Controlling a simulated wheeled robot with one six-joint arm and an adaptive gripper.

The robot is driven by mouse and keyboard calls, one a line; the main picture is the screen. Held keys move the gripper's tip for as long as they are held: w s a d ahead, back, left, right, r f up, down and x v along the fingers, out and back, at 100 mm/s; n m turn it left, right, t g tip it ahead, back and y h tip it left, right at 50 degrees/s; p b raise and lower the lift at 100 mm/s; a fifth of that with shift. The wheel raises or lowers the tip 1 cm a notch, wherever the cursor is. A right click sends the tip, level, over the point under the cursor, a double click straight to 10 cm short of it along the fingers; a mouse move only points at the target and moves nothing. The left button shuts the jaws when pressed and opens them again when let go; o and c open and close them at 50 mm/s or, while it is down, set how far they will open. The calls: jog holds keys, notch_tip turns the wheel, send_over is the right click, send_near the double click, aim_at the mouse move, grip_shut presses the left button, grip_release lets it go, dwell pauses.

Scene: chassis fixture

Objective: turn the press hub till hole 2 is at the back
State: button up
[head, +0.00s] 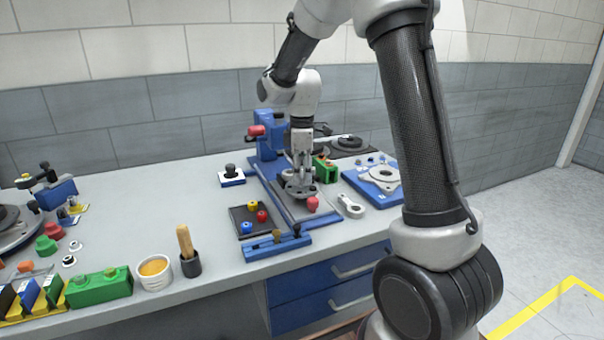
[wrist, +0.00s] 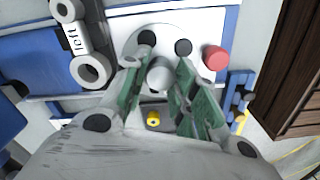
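The press hub (head: 299,190) is a grey disc on the blue press fixture. It also shows in the wrist view as a grey plate with a round centre boss (wrist: 160,74) and dark holes, two of them clear at the top. No hole number can be read. A red knob (head: 313,204) sits beside the hub and shows in the wrist view (wrist: 215,57). My gripper (head: 301,180) points down over the hub. In the wrist view its green-faced fingers stand on either side of the boss; whether they touch it is unclear. The fingers hide part of the hub.
The blue press frame (head: 268,148) with a red handle end stands behind. A grey link (head: 350,206) and a blue plate with a flange (head: 362,189) lie to the right. A dark tray (head: 238,222) with coloured pegs is left. Bench left of the press is partly clear.

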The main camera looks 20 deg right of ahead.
jog(key=shift+c, duration=0.6)
jog(key=shift+m, duration=0.3)
jog(key=m, duration=0.9)
jog(key=shift+m, duration=2.3)
jog(key=o, duration=1.1)
jog(key=shift+c, duration=0.2)
